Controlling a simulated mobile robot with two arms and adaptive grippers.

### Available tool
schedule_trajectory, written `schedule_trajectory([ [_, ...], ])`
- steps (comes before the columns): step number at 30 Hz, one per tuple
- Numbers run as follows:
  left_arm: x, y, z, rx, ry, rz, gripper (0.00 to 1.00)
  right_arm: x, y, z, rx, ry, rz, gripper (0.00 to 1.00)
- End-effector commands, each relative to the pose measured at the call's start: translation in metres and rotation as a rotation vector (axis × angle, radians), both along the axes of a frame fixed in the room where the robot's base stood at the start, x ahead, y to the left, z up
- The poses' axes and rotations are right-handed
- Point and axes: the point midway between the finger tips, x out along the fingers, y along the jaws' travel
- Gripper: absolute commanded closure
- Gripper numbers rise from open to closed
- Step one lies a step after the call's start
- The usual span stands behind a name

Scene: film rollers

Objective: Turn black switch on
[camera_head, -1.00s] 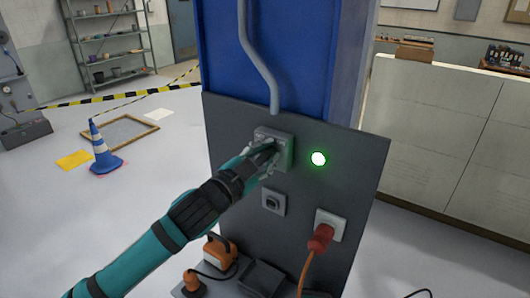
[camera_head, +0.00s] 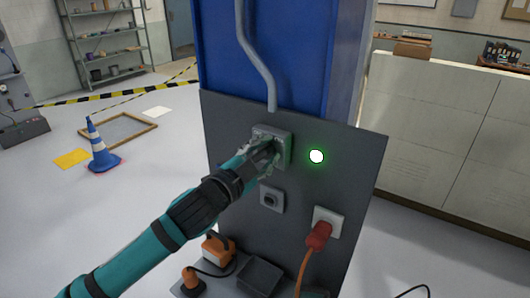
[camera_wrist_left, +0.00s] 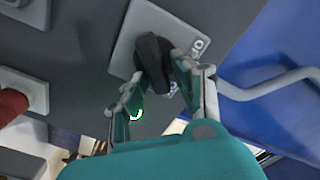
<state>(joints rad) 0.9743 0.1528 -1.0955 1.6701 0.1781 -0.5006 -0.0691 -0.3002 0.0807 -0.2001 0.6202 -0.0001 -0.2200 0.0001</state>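The black switch (camera_wrist_left: 152,62) is a rotary knob on a grey square plate in the left wrist view. In the head view its grey box (camera_head: 284,141) sits on the dark panel below a grey conduit, and my gripper largely covers the knob. My left gripper (camera_head: 268,148) reaches up to the box from the left. In the left wrist view its two fingertips (camera_wrist_left: 157,68) lie on either side of the knob and appear to press on it. White lettering is partly visible on the plate beside the knob. My right gripper is in neither view.
A green lamp (camera_head: 316,157) glows right of the switch box. Below are a grey socket (camera_head: 271,199) and a red plug (camera_head: 318,235) in a white-grey socket. Orange items (camera_head: 217,249) stand at the panel's foot. A blue-white cone (camera_head: 101,148) stands at left.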

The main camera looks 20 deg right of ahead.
Motion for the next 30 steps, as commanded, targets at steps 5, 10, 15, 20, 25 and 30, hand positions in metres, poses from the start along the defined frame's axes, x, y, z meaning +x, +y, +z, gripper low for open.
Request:
schedule_trajectory([
  [5,0.000,0.000,0.000,-0.001,0.002,0.000,0.60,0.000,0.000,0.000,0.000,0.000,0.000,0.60],
  [10,-0.001,0.001,0.000,-0.002,0.002,0.000,0.60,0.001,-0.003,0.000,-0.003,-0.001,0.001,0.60],
  [15,-0.011,0.015,0.000,-0.002,0.002,-0.001,0.60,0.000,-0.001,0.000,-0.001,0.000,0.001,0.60],
  [20,-0.031,0.041,0.000,-0.002,0.001,0.001,0.60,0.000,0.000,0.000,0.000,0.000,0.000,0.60],
  [25,-0.053,0.069,-0.001,0.000,0.002,0.001,0.60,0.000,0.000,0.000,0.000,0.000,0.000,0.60],
  [30,-0.068,0.088,-0.001,-0.001,0.002,0.001,0.60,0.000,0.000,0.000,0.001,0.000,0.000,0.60],
])
